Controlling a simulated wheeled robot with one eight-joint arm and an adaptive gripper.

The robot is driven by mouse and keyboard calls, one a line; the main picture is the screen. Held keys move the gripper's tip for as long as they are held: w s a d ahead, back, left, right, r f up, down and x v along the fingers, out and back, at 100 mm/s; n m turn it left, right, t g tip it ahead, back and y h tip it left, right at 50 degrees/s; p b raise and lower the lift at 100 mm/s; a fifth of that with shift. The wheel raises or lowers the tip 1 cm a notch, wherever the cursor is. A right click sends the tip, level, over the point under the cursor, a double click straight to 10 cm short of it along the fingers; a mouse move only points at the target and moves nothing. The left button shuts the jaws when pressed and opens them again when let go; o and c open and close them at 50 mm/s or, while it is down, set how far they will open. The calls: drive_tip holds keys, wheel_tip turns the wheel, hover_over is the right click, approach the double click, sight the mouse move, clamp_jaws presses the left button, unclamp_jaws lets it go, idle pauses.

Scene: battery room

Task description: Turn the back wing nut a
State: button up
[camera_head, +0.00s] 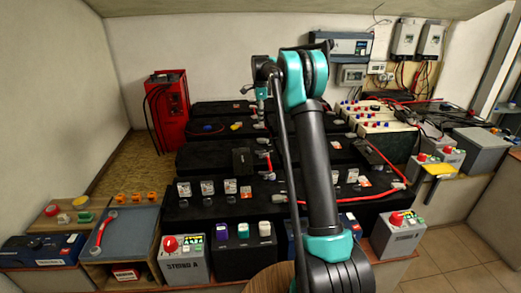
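No part here can be singled out for sure as the back wing nut a; at this size the small fittings on the black batteries are too small to tell apart. The black battery bank (215,158) stands in several rows across the middle. My arm rises in front of it, bends at the top and comes down on the far side. My gripper (262,106) is at the far end, small and dark above the back rows. Its fingers do not show clearly, nor whether they hold anything. My arm hides part of the bank behind it.
A red cabinet (168,110) with black cables stands at the back left. A blue-grey tray (132,240) with a red tool is at the front left. Grey boxes marked STRING A (184,262) line the front edge. White-topped batteries (380,122) and red cables are at the right.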

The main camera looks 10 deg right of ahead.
sight(262, 154)
wheel_tip(262, 154, down, 17)
drive_tip(key=shift+f, duration=0.1)
idle(0.4)
clamp_jaws()
